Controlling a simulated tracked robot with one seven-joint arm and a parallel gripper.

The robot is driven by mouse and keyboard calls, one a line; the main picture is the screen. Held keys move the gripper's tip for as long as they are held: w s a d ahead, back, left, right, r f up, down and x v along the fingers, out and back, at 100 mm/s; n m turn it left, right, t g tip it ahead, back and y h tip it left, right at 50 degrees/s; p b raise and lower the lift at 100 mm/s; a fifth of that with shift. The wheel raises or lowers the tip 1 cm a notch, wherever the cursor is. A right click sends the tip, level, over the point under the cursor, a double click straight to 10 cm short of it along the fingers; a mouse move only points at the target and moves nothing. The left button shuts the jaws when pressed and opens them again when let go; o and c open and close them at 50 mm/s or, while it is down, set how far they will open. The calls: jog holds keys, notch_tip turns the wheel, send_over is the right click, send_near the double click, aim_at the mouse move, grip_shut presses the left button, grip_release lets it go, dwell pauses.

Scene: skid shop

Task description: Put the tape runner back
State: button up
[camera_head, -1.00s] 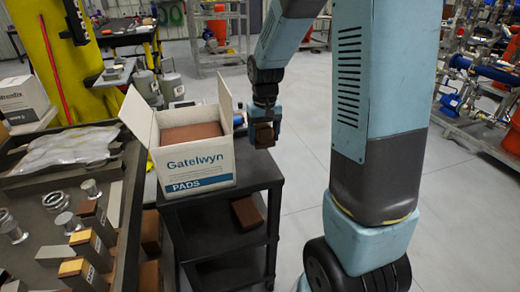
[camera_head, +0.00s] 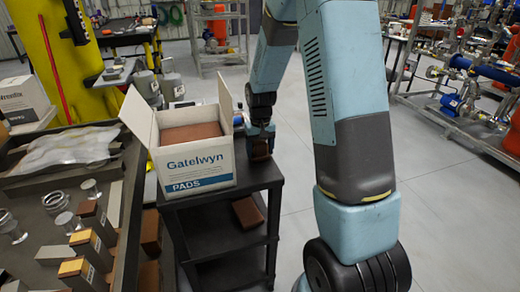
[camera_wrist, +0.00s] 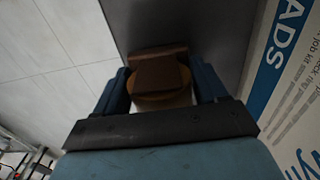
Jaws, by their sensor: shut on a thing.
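My gripper (camera_head: 261,136) is low over the back right part of a small black cart (camera_head: 230,183), just right of an open white carton. It is shut on a brown, blocky thing with a round tan part, which I take for the tape runner (camera_head: 261,151). In the wrist view the tape runner (camera_wrist: 158,72) sits between the blue fingers of my gripper (camera_wrist: 160,92), with the dark cart top (camera_wrist: 195,30) beyond it. I cannot tell whether it touches the cart top.
The open carton (camera_head: 195,172) marked "Gatelwyn PADS" holds a brown pad stack (camera_head: 190,134). A brown block (camera_head: 247,212) lies on the cart's lower shelf. A bench (camera_head: 125,215) with metal fittings and blocks stands left.

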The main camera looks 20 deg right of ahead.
jog(key=o, duration=1.1)
jog(key=shift+f, duration=0.1)
notch_tip(320, 180, up, 12)
jog(key=shift+s+r, duration=0.15)
jog(key=s+r+t, duration=0.3)
jog(key=s+r, duration=0.9)
jog(key=shift+s+d+r+t, duration=0.1)
jog(key=shift+s+r+t, duration=0.4)
jog(key=shift+s, duration=2.1)
jog(key=shift+s+a+r+t, duration=0.1)
jog(key=shift+s+r+t, duration=0.4)
jog(key=shift+s, duration=2.15)
jog(key=shift+s+d+r+t, duration=0.15)
jog(key=shift+s+r, duration=0.65)
jog(key=shift+s, duration=1.8)
